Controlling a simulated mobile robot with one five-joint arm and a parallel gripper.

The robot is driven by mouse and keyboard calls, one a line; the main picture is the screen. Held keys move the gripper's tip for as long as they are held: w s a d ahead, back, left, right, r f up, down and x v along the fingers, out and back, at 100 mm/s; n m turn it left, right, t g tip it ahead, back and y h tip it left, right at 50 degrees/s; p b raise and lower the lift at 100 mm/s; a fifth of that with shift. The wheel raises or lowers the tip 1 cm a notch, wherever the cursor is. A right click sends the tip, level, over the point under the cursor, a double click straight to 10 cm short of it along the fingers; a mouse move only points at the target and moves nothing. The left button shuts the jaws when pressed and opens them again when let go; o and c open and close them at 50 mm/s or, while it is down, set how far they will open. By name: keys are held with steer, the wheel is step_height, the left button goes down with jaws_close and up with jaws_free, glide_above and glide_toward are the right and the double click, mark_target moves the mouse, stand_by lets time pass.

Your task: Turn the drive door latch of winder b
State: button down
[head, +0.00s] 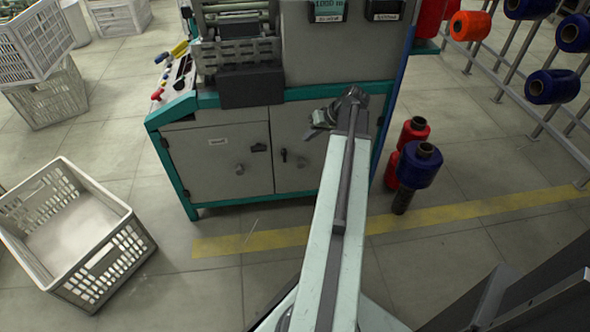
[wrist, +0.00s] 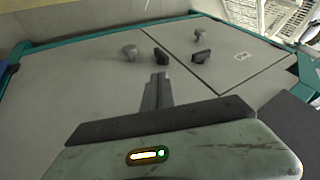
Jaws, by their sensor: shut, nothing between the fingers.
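A grey winder cabinet with teal edges has two doors. The left door (head: 215,165) bears a dark latch (head: 258,147), lying roughly level, and a round knob (head: 239,169). The right door (head: 318,150) bears a smaller dark latch (head: 284,155), roughly upright, and a knob (head: 300,162). I cannot tell which is the drive door. My gripper (head: 310,134) is in front of the right door's upper part. In the wrist view its fingers (wrist: 158,88) are shut and empty, pointing toward the right door's latch (wrist: 161,55), apparently apart from it. The left door's latch (wrist: 201,57) is further right.
Red and blue bobbins (head: 419,165) stand on the floor right of the cabinet. A rack with bobbins (head: 553,86) is at the far right. A white crate (head: 105,270) lies at the left, with more crates behind. The floor before the left door is clear.

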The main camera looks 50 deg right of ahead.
mark_target(284, 149)
steer(key=w+f+b, duration=0.1)
steer(key=f+b, duration=0.2)
steer(key=w+d+f+b, duration=0.1)
steer(key=f+b, duration=0.2)
steer(key=f, duration=0.1)
steer(key=w+f+b, duration=0.2)
steer(key=f+b, duration=0.1)
steer(key=shift+d+f, duration=0.15)
steer(key=shift+d, duration=0.15)
steer(key=shift+w+a+r+p, duration=0.2)
steer(key=shift+w+a+r, duration=0.15)
steer(key=shift+a, duration=0.25)
steer(key=shift+w+a+r+p, duration=0.2)
steer(key=shift+w+a, duration=0.2)
steer(key=shift+a, duration=0.15)
steer(key=shift+w+a, duration=0.35)
steer(key=shift+a, duration=0.05)
steer(key=shift+d+m, duration=0.2)
steer(key=shift+m, duration=0.1)
steer(key=shift+s+a, duration=0.1)
